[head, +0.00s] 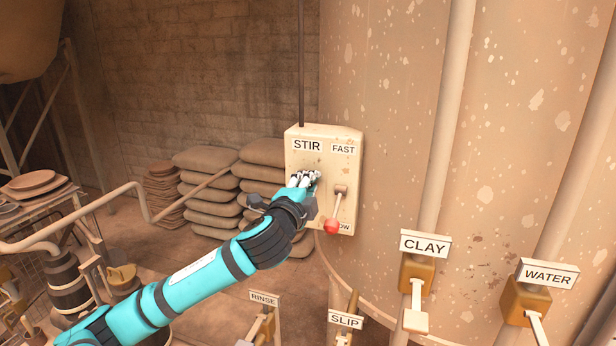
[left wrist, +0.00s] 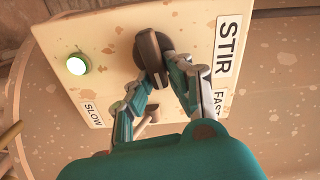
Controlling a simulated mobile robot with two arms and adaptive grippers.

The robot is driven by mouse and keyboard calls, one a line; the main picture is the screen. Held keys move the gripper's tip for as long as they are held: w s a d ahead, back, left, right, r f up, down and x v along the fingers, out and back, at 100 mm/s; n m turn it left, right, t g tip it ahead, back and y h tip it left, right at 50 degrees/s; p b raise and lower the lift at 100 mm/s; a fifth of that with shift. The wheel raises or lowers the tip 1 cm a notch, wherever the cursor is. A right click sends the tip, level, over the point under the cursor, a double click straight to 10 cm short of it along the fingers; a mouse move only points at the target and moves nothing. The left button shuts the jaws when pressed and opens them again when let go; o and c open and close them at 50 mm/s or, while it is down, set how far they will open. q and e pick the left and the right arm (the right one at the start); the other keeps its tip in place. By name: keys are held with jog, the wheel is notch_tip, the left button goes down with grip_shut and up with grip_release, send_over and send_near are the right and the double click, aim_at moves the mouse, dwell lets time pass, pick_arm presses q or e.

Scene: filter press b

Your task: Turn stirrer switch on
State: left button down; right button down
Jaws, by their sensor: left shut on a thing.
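The stirrer switch is a dark brown knob (left wrist: 149,50) on the cream control box (head: 298,148) labelled STIR. My left gripper (head: 306,180) is at the front of this box. In the left wrist view, my left gripper (left wrist: 157,77) is shut on the knob, with a finger at either side of it. In the head view the knob is hidden behind the gripper. A round green light (left wrist: 77,65) on the box looks lit; the head view does not show it. My right gripper is not in view.
A lever with a red ball (head: 332,225) sits right of my gripper, between FAST and SLOW labels. Stacked sacks (head: 210,190) lie behind. A large tank (head: 400,100) stands behind the box.

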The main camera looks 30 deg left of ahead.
pick_arm(q)
jog(key=shift+f+m+p, duration=0.2)
jog(key=shift+m+p, duration=0.2)
jog(key=shift+m, duration=0.5)
jog(key=c, duration=1.3)
grip_release()
jog(key=shift+s, duration=0.1)
jog(key=v, duration=1.2)
jog(key=shift+f, duration=0.1)
